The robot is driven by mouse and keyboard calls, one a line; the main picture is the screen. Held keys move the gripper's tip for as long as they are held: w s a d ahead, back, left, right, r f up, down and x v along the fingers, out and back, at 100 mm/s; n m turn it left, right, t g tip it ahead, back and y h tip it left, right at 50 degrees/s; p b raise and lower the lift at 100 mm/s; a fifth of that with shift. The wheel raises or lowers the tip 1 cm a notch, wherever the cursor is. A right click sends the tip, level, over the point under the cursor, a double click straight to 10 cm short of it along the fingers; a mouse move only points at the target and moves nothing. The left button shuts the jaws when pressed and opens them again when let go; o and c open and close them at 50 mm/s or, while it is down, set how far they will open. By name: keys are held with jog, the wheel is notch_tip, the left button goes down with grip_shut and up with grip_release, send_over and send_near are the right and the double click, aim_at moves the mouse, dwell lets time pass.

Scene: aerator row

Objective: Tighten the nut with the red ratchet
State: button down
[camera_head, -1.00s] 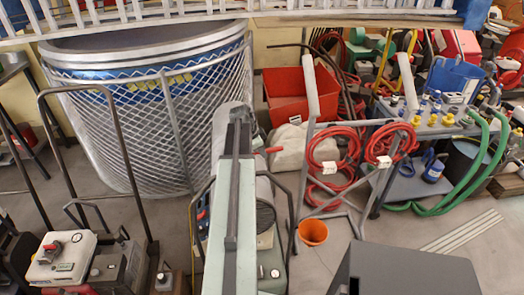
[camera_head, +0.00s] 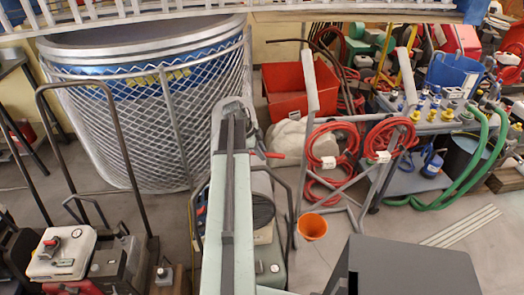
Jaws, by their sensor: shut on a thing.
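My pale green arm reaches forward up the middle of the head camera view. My gripper (camera_head: 250,146) is at its far end, mostly hidden behind the arm's tip. The red ratchet (camera_head: 268,154) shows as a short red handle sticking out to the right of the tip. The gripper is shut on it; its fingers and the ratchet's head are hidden. I cannot make out the nut; the arm covers the area behind and below its tip.
A large mesh-sided tank (camera_head: 150,120) stands behind and left of the arm. Machines with tall handles (camera_head: 65,253) stand at lower left. Grey floor is open at right.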

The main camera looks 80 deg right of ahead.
jog(key=shift+d+n, duration=0.35)
jog(key=shift+n, duration=0.05)
jog(key=shift+d, duration=0.1)
dwell(0.4)
jog(key=d+n, duration=0.1)
jog(key=n, duration=0.1)
jog(key=w+d+n+t+h, duration=0.1)
jog(key=d+n, duration=0.1)
jog(key=shift+w+d+h, duration=0.1)
jog(key=shift+d+h, duration=0.15)
jog(key=shift+h, duration=0.05)
jog(key=c, duration=1.9)
grip_release()
grip_shut()
